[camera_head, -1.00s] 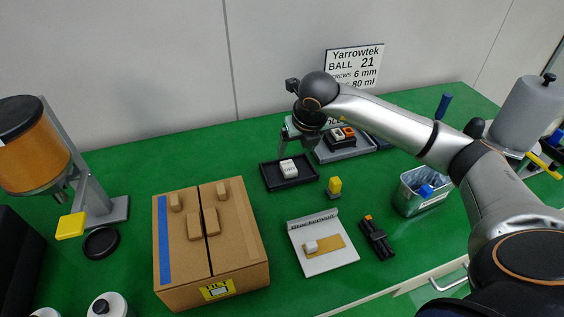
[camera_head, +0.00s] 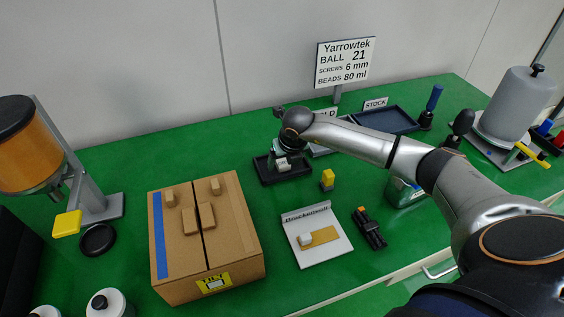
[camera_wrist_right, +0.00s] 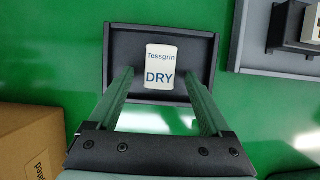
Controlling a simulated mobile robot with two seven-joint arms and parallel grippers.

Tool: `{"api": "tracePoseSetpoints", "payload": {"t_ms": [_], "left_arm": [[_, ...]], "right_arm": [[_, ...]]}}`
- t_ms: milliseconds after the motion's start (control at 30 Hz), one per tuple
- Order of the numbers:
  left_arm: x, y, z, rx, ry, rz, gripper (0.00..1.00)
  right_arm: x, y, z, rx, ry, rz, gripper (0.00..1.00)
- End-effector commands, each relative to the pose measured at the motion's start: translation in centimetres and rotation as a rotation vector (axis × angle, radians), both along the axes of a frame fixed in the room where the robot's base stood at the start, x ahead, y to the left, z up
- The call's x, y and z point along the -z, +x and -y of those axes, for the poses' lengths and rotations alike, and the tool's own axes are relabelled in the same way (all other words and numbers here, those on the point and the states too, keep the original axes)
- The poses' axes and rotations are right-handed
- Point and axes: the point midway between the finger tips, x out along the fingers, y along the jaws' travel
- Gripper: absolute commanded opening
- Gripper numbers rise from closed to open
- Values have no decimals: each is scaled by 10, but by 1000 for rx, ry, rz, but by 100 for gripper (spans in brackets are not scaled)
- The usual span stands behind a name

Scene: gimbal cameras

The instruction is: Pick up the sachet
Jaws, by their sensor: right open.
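The sachet (camera_wrist_right: 160,66) is a small white packet marked "Tessgrin DRY". In the head view the sachet (camera_head: 283,164) shows partly under my right gripper (camera_head: 281,152), inside the black tray (camera_head: 262,170). In the right wrist view my right gripper (camera_wrist_right: 158,77) is open, with its two fingers apart and pointing toward either side of the sachet. Nothing is between the fingers' inner faces that I can see as held. My left gripper is not in view.
A cardboard box (camera_head: 235,240) stands front left of the tray. A yellow block (camera_head: 327,179), a white board (camera_head: 318,255) and a dark tool (camera_head: 370,230) lie nearer the front. A grey tray (camera_wrist_right: 270,40) is beside the black tray. Green table shows between them.

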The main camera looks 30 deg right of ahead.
Motion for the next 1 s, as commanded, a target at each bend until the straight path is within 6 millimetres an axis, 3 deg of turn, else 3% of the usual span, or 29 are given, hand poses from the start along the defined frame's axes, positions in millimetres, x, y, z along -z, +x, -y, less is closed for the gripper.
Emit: {"api": "tracePoseSetpoints", "payload": {"t_ms": [133, 833, 1000], "left_arm": [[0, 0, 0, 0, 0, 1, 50], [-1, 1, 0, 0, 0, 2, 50], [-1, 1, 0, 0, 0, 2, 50]], "right_arm": [[0, 0, 0, -1, 0, 0, 80], [-1, 0, 0, 0, 1, 0, 2], [-1, 0, 0, 0, 1, 1, 0]]}}
